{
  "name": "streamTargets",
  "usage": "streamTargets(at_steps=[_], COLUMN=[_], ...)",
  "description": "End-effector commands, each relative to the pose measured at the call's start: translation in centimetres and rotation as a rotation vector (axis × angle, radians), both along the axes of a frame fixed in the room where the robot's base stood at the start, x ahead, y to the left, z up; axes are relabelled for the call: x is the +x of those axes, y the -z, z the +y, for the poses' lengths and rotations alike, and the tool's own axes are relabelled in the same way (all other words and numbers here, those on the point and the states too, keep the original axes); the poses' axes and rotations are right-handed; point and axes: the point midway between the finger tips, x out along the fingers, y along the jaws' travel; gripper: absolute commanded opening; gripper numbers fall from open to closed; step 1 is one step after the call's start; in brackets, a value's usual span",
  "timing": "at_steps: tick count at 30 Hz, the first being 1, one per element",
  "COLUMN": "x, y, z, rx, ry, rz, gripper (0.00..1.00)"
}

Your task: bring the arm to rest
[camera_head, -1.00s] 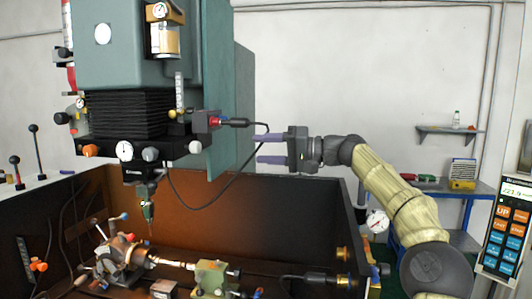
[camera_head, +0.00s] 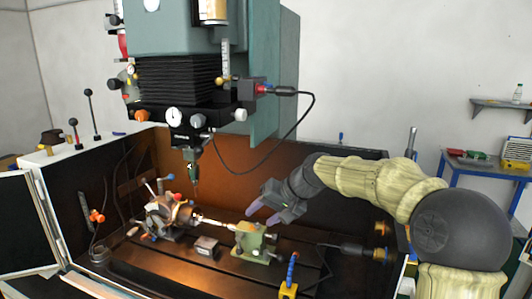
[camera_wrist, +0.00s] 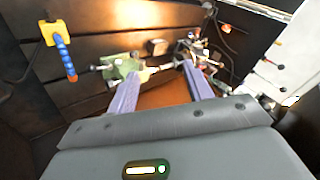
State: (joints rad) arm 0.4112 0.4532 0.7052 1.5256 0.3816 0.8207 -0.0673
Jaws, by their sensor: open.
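My gripper (camera_head: 259,204) is inside the machine enclosure in the head view, its purple fingers apart and empty, pointing left and down. It is in front of or above the green tailstock (camera_head: 255,241); the exact gap is hard to judge. The indexing chuck (camera_head: 168,215) sits on the machine bed at the left, with a shiny bar (camera_head: 215,222) between it and the tailstock. In the wrist view the two fingers (camera_wrist: 157,82) are spread with nothing between them, and the tailstock (camera_wrist: 124,67) shows beyond the left finger.
The machine head (camera_head: 185,118) and its spindle hang above the chuck. A black cable loops from a red connector at its right side. Enclosure walls surround the bed.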

Motion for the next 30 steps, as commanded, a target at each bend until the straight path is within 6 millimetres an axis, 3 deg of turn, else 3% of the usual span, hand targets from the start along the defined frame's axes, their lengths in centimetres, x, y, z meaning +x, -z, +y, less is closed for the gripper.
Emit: streamTargets(at_steps=[6, 12, 19, 24, 30], x=[-5.5, -11.5, -19.5, -24.6, -26.2], y=[6.1, 9.7, 12.4, 13.8, 14.3], z=[-3.2, -7.6, -12.8, -15.1, -15.7], rx=[-0.249, -0.428, -0.573, -0.624, -0.635], ry=[0.038, 0.072, 0.100, 0.109, 0.111], rz=[0.048, 0.075, 0.105, 0.121, 0.127], gripper=[0.51, 0.51, 0.51, 0.51, 0.51])
